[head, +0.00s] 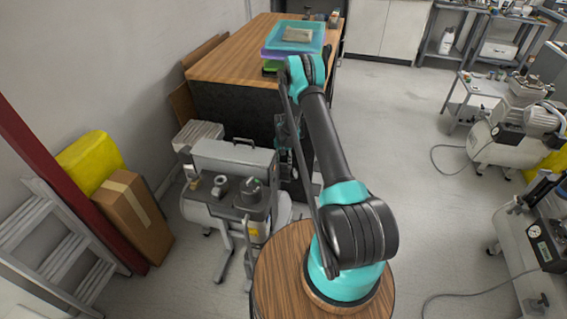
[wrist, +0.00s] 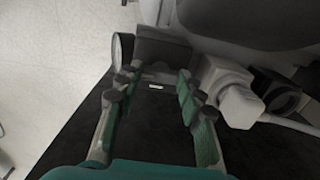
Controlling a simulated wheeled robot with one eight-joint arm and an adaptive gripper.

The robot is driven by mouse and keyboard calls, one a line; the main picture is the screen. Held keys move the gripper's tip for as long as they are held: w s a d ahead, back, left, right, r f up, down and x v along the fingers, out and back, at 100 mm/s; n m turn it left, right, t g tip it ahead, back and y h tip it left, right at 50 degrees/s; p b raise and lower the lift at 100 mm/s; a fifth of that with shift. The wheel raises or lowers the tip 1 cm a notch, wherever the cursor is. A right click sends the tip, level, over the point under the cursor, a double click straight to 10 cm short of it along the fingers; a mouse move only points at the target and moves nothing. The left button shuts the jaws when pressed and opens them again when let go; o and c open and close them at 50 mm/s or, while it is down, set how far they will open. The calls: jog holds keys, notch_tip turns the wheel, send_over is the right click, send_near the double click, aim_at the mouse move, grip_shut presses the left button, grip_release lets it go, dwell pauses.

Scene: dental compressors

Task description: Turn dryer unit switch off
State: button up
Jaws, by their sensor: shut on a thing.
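The dryer unit (head: 238,160) stands left of my arm in the head view, a grey machine with a handle on top, beside the wooden-topped bench. My gripper (wrist: 160,76) reaches its right side; in the head view it is partly hidden by my arm. In the wrist view its two green fingers are apart, with their tips at a dark grey box (wrist: 163,52), and the gripper is shut on this box. It looks like the switch housing. A small white mark (wrist: 155,87) shows between the fingers. The switch position cannot be made out.
In the wrist view a round gauge (wrist: 122,48) is left of the fingers and a pale fitting (wrist: 238,100) close on the right. A wooden-topped bench (head: 225,65) stands behind the dryer unit. A cardboard box (head: 135,215) leans at left.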

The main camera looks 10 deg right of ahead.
aim_at(283, 164)
jog(key=o, duration=1.2)
jog(key=shift+c, duration=0.2)
notch_tip(283, 164, up, 12)
